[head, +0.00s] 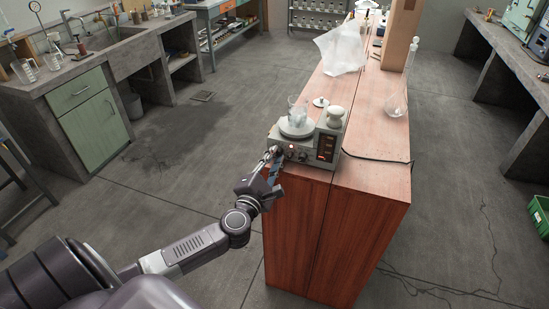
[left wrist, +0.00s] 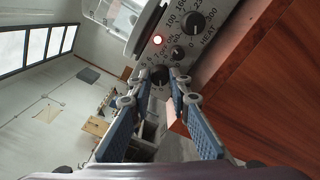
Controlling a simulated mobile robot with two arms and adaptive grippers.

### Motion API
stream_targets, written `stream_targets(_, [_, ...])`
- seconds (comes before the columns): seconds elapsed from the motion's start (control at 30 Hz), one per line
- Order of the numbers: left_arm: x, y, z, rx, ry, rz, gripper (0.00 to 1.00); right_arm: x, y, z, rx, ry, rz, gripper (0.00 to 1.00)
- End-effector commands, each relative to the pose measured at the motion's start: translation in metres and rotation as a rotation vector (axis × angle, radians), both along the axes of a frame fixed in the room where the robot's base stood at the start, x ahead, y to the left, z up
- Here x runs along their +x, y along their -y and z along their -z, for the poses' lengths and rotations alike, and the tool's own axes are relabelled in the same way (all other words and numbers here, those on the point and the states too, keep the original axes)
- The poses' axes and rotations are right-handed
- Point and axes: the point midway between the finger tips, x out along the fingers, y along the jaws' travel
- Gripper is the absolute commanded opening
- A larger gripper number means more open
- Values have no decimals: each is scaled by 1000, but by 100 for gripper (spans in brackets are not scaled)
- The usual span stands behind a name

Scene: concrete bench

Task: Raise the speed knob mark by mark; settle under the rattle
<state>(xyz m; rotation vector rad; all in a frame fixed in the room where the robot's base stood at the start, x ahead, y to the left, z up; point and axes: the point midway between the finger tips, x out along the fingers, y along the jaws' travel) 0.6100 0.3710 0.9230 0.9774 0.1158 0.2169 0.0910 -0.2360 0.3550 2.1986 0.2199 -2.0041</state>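The grey hotplate stirrer (head: 322,133) stands on the near end of the wooden bench, with a glass beaker (head: 297,112) on its round top plate. My left gripper (head: 272,156) is at the panel's left end. In the left wrist view its blue-padded fingers close in on both sides of the speed knob. The fingers partly hide the knob's marks. My right gripper is out of view.
On the wooden bench are a white jar (head: 335,116), a small disc (head: 320,102), a tall glass flask (head: 398,98) and a crumpled clear bag (head: 341,48). A dark cable (head: 375,158) runs right from the stirrer. The floor left of the bench is clear.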

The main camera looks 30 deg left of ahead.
Motion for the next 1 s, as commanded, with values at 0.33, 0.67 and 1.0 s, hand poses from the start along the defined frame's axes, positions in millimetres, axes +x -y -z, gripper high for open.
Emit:
stream_targets(0.33, [0, 0, 0, 6, -2, 1, 0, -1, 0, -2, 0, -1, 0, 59])
stream_targets(0.67, [-1, 0, -3, 127, -35, 1, 0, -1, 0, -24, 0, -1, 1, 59])
stream_targets(1.0, [-1, 1, -4, 418, -108, 1, 0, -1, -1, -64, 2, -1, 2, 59])
